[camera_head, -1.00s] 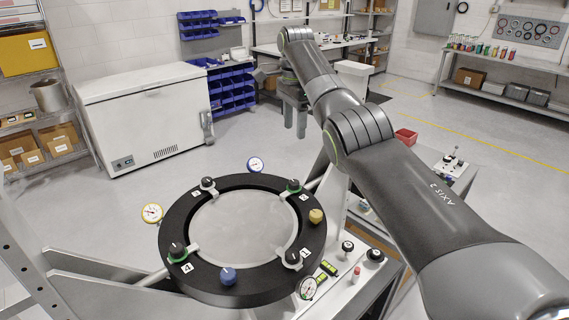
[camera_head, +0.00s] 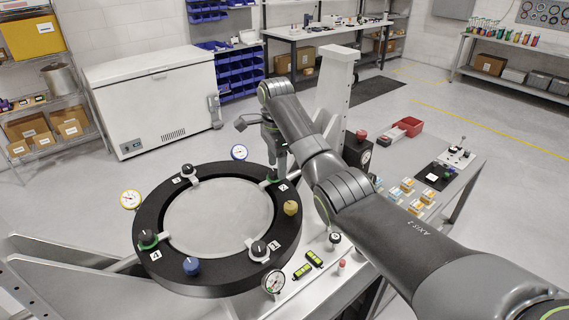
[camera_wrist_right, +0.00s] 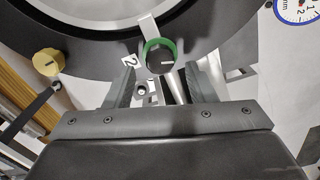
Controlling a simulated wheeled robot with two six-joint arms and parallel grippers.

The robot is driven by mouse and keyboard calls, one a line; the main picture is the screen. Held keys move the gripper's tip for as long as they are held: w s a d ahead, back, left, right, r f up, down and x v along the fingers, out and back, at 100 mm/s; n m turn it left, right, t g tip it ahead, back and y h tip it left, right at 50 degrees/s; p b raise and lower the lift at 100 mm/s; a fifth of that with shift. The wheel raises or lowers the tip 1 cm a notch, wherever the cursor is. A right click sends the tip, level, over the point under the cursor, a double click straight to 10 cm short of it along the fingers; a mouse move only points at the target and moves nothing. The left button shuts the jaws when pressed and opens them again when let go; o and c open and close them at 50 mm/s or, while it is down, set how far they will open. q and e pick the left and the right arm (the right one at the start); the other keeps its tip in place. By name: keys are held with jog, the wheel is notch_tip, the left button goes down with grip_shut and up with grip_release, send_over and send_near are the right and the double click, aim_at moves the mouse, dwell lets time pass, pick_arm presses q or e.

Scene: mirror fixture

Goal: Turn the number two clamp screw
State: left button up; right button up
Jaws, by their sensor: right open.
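The number two clamp screw is a black knob with a green collar (camera_wrist_right: 160,56), beside the "2" label (camera_wrist_right: 130,61). It sits on the black ring (camera_head: 160,265) around a round grey mirror plate (camera_head: 218,215). In the head view the screw is at the ring's far right, mostly hidden by my right gripper (camera_head: 274,165), which points down over it. In the right wrist view my right gripper (camera_wrist_right: 159,82) is open and empty, its fingers apart on either side of the line to the knob. The knob appears just ahead of the fingertips; contact cannot be told. My left gripper is not in view.
Other clamp screws stand on the ring: number one (camera_head: 259,249), number three (camera_head: 188,170) and number four (camera_head: 148,238). A yellow knob (camera_head: 291,208), a blue knob (camera_head: 191,266) and dial gauges (camera_head: 131,200) are nearby. A grey post (camera_head: 336,85) stands behind my arm.

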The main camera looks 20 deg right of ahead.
jog(key=shift+a+f, duration=0.45)
jog(key=shift+f, duration=0.05)
jog(key=shift+a, duration=0.15)
jog(key=shift+d+f, duration=0.1)
jog(key=shift+d, duration=0.1)
jog(key=c, duration=1)
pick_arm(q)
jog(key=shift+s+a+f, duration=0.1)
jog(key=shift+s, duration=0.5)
pick_arm(e)
jog(key=shift+o, duration=0.2)
jog(key=shift+n, duration=0.3)
